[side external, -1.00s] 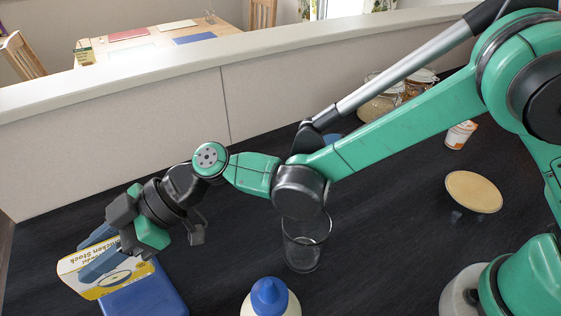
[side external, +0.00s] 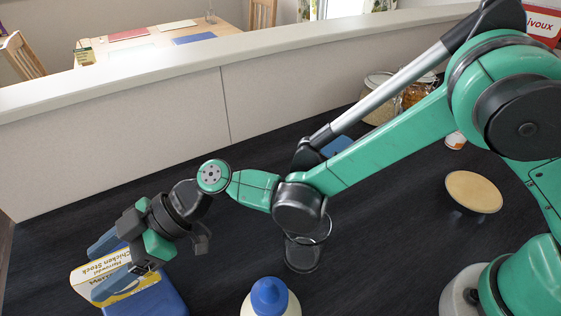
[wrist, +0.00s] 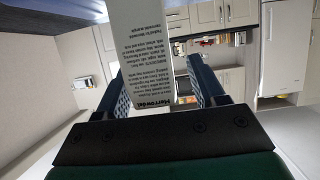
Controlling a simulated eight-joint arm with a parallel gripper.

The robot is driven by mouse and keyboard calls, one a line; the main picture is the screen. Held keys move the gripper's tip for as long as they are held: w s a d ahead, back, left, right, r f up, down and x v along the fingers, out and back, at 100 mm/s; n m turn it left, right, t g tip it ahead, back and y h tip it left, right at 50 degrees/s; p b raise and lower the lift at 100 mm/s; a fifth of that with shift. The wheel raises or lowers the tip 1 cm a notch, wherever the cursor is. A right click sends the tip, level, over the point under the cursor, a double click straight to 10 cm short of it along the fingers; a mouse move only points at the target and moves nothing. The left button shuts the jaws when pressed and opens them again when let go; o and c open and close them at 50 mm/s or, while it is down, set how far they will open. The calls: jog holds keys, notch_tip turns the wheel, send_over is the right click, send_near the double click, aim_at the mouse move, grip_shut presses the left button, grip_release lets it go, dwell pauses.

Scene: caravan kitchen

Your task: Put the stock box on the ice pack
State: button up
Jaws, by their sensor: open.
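The stock box (side external: 101,272), yellow and white with "Chicken Stock" lettering, is at the lower left of the side view, over the left part of the blue ice pack (side external: 160,301). Whether its underside touches the pack is hidden. My gripper (side external: 108,266) is around the box with its blue fingers apart, one behind it and one in front. In the wrist view, the white printed side of the box (wrist: 150,45) stands between the two open fingers. The ice pack is not clear in the wrist view.
A bottle with a blue cap (side external: 269,297) stands right of the ice pack. A clear glass (side external: 302,256) is under my arm. A round tan lid (side external: 473,191) and glass jars (side external: 380,105) are farther right. Dark counter (side external: 215,265) is bare between pack and glass.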

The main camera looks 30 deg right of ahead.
jog(key=w+d+r+m+t+h, duration=0.1)
jog(key=d+r+m+t+h, duration=0.15)
jog(key=d, duration=0.65)
jog(key=d+r+m+t+h, duration=0.1)
jog(key=d+r+m, duration=0.25)
jog(key=d, duration=0.65)
jog(key=s+d+m+t+h, duration=0.2)
jog(key=d+m+h, duration=0.3)
jog(key=d, duration=0.5)
jog(key=s+d+m+t+h, duration=0.1)
jog(key=d+m+h, duration=0.4)
jog(key=d, duration=0.6)
jog(key=shift+s+m+t, duration=0.35)
jog(key=shift+s+m, duration=0.5)
jog(key=shift+m, duration=0.15)
